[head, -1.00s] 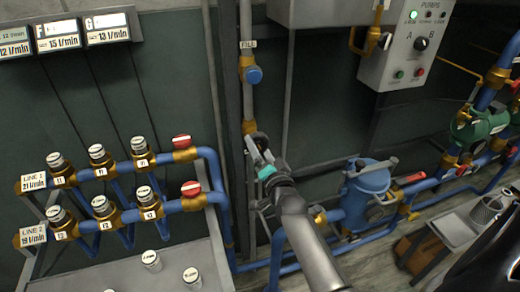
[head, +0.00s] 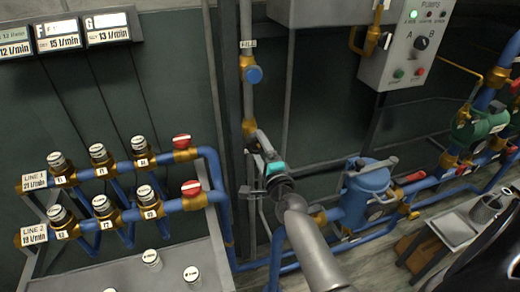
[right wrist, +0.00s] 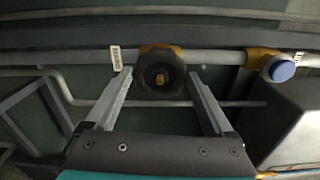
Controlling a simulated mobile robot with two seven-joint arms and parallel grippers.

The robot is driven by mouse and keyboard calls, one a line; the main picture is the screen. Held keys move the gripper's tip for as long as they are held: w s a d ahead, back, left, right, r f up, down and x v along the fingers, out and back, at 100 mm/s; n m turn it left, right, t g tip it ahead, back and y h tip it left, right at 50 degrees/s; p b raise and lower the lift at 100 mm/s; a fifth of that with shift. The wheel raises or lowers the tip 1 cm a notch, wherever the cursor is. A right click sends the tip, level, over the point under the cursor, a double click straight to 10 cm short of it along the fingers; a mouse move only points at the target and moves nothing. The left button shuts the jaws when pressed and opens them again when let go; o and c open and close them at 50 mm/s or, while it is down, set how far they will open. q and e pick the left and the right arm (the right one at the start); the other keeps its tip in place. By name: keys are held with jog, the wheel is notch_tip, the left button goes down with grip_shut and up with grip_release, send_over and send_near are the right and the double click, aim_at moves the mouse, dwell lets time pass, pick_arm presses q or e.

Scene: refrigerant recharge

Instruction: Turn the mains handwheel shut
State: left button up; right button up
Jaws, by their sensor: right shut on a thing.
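In the head view my right gripper (head: 257,138) reaches the upright pipe just below a brass fitting (head: 249,127); there the gripper mostly hides the wheel. My left gripper is not in view.
A blue-capped valve (head: 254,74) sits higher on the same pipe; its cap also shows in the right wrist view (right wrist: 282,70). A blue vessel (head: 368,190) stands right of my arm. A pump panel (head: 408,45) hangs above. Red-capped valves (head: 191,188) are at left.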

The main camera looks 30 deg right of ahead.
jog(key=o, duration=1.3)
jog(key=shift+r, duration=0.15)
jog(key=shift+p+v, duration=0.9)
jog(key=shift+v, duration=2.65)
